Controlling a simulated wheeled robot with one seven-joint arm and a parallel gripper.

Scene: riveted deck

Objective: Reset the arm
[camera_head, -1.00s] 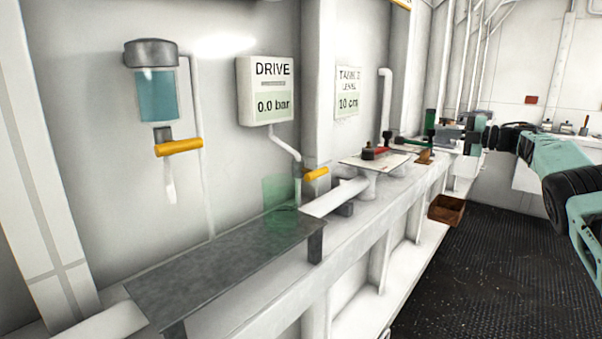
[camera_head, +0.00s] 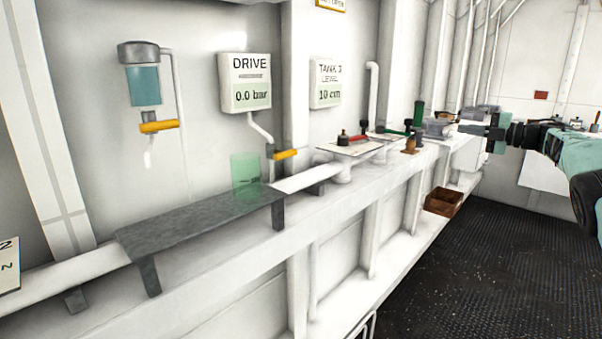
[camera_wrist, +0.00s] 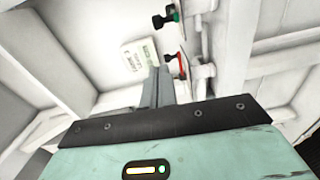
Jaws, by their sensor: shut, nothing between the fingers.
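My arm, in teal and black, reaches in from the right edge of the head view, over the dark floor. My gripper (camera_head: 470,129) is at its far end, small and partly lost against grey fittings near the wall ledge. In the wrist view my gripper (camera_wrist: 160,72) shows as two grey fingers close together, with nothing held between them. Beyond the fingers are a white label plate (camera_wrist: 140,58), a red-handled valve (camera_wrist: 178,66) and a green-handled valve (camera_wrist: 168,17). I cannot tell the distance from the fingers to these.
A pipe ledge runs along the left wall. It carries a grey metal shelf (camera_head: 200,222) with a green transparent cylinder (camera_head: 245,176). A brown open box (camera_head: 443,202) lies below the ledge. The dark floor (camera_head: 480,270) is clear.

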